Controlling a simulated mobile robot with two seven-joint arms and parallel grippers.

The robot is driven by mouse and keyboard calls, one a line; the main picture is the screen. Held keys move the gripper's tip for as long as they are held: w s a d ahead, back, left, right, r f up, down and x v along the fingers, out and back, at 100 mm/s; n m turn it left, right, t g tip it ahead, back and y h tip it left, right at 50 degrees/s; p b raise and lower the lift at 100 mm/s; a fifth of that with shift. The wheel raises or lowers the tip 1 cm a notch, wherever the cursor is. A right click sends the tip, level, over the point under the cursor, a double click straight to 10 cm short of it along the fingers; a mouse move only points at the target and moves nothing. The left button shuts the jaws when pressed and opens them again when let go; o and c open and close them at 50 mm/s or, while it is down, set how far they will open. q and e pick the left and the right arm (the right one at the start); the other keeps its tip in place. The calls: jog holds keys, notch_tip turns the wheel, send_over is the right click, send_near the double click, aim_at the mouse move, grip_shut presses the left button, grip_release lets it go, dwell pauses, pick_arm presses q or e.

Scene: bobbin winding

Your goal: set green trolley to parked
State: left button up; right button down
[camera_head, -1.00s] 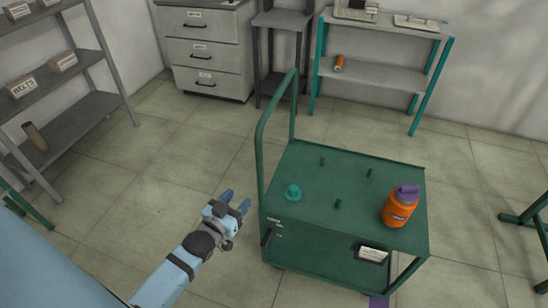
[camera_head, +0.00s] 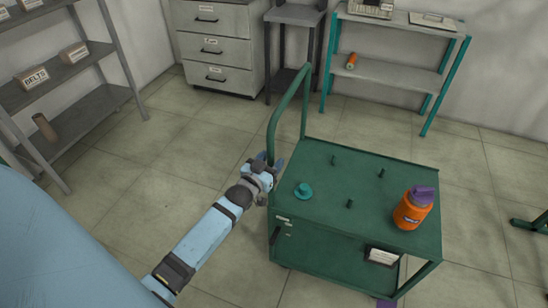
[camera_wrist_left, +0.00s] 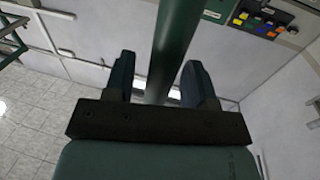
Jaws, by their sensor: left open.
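The green trolley (camera_head: 340,262) stands on the tiled floor right of centre in the head view, with a tall green push handle (camera_head: 276,122) at its left end. My left gripper (camera_head: 273,160) is at the handle's near upright. In the left wrist view the green bar of the handle (camera_wrist_left: 172,50) passes between the two fingers of the left gripper (camera_wrist_left: 158,82). The fingers are open, with gaps on both sides of the bar. A small dark lever (camera_head: 275,234) shows on the trolley's near left corner. My right gripper is out of view.
An orange bottle with a purple lid (camera_head: 413,208) and a teal knob-like piece (camera_head: 303,191) are on the trolley's top, among short pegs. A teal-framed shelf (camera_head: 398,75), grey drawers (camera_head: 215,45) and a grey rack (camera_head: 88,105) stand around. Floor left of the trolley is clear.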

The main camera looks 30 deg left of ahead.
pick_arm(q)
jog(key=shift+w, duration=0.95)
jog(key=shift+c, duration=0.3)
jog(key=shift+a, duration=0.1)
grip_shut()
